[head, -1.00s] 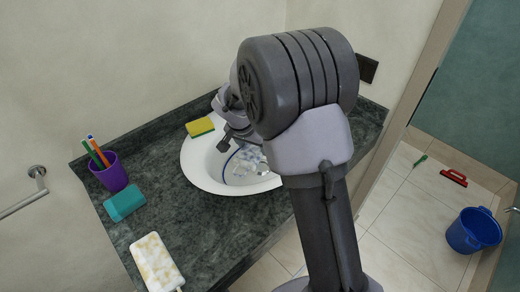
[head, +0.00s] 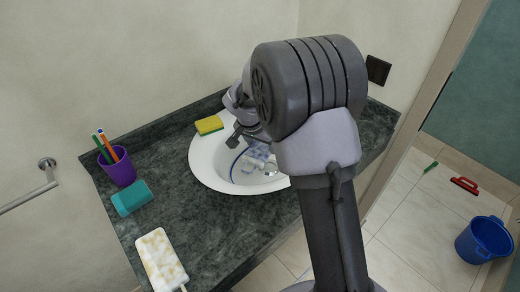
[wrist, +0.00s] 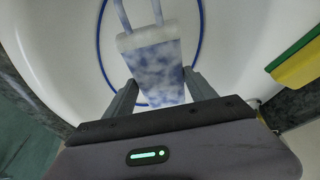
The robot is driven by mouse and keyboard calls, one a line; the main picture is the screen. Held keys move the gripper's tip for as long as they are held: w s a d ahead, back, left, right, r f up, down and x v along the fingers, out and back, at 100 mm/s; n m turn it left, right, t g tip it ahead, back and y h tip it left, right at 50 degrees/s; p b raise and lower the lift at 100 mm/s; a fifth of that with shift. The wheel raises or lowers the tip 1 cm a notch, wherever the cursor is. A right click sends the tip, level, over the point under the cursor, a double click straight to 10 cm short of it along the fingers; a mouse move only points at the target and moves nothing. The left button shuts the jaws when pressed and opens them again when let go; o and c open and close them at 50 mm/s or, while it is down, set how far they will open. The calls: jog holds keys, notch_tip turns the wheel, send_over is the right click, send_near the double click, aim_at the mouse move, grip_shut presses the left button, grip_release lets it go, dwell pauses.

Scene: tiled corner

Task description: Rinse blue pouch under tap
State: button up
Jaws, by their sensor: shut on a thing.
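The blue pouch (wrist: 152,62) is mottled white and blue, with two pale straps running up from its top edge in the wrist view. My gripper (wrist: 160,80) is shut on the pouch, with one dark finger at each side. In the head view the pouch (head: 258,152) shows small and partly hidden inside the white sink basin (head: 205,168). A blue ring line curves around it in the basin. My arm covers the basin's right side. I cannot make out the tap or any water clearly.
A yellow-green sponge (head: 209,125) lies behind the basin. A purple cup (head: 122,172) with pens, a teal block (head: 131,198) and a mottled ice-lolly-shaped thing (head: 161,259) stand left on the dark counter (head: 215,235). A blue bucket (head: 484,239) is on the floor right.

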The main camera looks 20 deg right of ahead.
jog(key=shift+s+a+b, duration=0.15)
jog(key=shift+a+b, duration=0.25)
jog(key=shift+b, duration=0.1)
jog(key=shift+s, duration=0.1)
jog(key=s+b, duration=0.1)
jog(key=s+d+b, duration=0.1)
jog(key=s, duration=0.1)
jog(key=s+d+b, duration=0.1)
jog(key=s, duration=0.1)
jog(key=shift+d, duration=0.1)
jog(key=shift+s+d+f, duration=0.1)
jog(key=shift+s, duration=0.05)
dwell(0.4)
jog(key=shift+s, duration=0.1)
